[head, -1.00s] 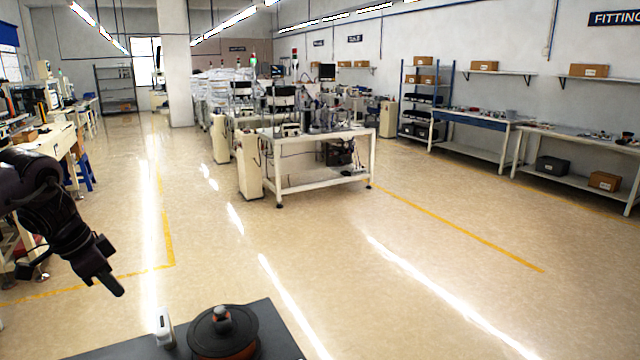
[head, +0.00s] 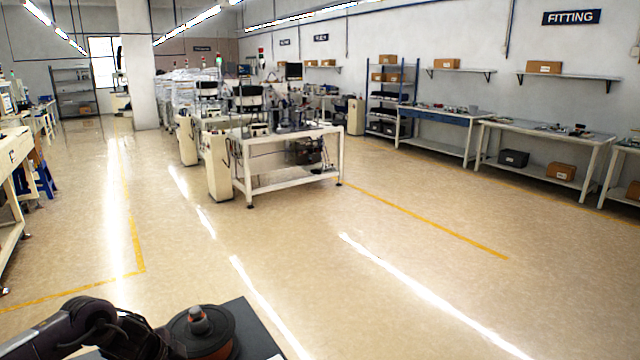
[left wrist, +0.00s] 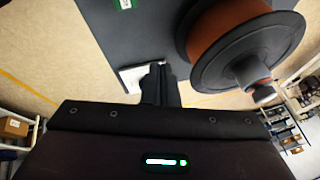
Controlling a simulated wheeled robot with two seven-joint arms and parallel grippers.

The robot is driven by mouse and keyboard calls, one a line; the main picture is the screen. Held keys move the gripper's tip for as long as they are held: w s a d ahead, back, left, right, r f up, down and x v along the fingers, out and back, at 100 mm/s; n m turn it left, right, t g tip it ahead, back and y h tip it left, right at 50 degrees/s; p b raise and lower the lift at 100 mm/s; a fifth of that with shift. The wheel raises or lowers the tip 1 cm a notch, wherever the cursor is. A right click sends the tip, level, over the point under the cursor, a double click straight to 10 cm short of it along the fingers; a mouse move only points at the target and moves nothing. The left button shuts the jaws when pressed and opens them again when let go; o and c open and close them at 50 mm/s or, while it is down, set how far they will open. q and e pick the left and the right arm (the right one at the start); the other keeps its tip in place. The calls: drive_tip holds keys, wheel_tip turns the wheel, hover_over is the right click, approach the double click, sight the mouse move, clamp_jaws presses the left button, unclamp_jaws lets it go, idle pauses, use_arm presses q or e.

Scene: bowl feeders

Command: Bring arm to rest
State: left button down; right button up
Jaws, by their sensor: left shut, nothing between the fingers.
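My left arm (head: 75,325) reaches in low from the bottom left of the head view. Its gripper is mostly hidden there by the arm's own links. In the left wrist view the left gripper's fingers (left wrist: 160,84) are together, with nothing seen between them. They point over a dark flat surface, close beside a small white item (left wrist: 131,77); I cannot tell whether they touch it. My right gripper is in neither view.
A reel with a black flange and orange-brown winding (head: 207,335) stands on the dark flat surface (head: 255,330), right of the left gripper; it also shows in the wrist view (left wrist: 222,35). A white machine bench (head: 290,140) stands farther off. The floor between is clear.

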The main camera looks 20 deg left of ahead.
use_arm(q)
drive_tip(key=s+d+f+n+t, duration=0.1)
drive_tip(key=s+d+f, duration=0.1)
drive_tip(key=d, duration=0.8)
drive_tip(key=s+d+f+n+t, duration=0.1)
drive_tip(key=d+f+t, duration=0.15)
drive_tip(key=d, duration=0.65)
drive_tip(key=s+d+r+n+g+y, duration=0.1)
drive_tip(key=s+d+r+n+g, duration=0.15)
drive_tip(key=s, duration=0.45)
drive_tip(key=s+d+r+n+g, duration=0.1)
drive_tip(key=s+d+n+g, duration=0.25)
drive_tip(key=s, duration=0.35)
drive_tip(key=s+a+f+b+x, duration=0.15)
drive_tip(key=s+x, duration=0.25)
drive_tip(key=x, duration=1.2)
drive_tip(key=s+a+b+x, duration=0.1)
drive_tip(key=s+b+x, duration=0.2)
drive_tip(key=x, duration=1.3)
drive_tip(key=s+a+f+g+b, duration=0.1)
drive_tip(key=s+a+f+b, duration=0.2)
drive_tip(key=s+f, duration=1.8)
wheel_tip(320, 180, down, 3)
drive_tip(key=shift+s+g+b, duration=0.25)
drive_tip(key=shift+g+b, duration=0.1)
drive_tip(key=shift+b, duration=0.5)
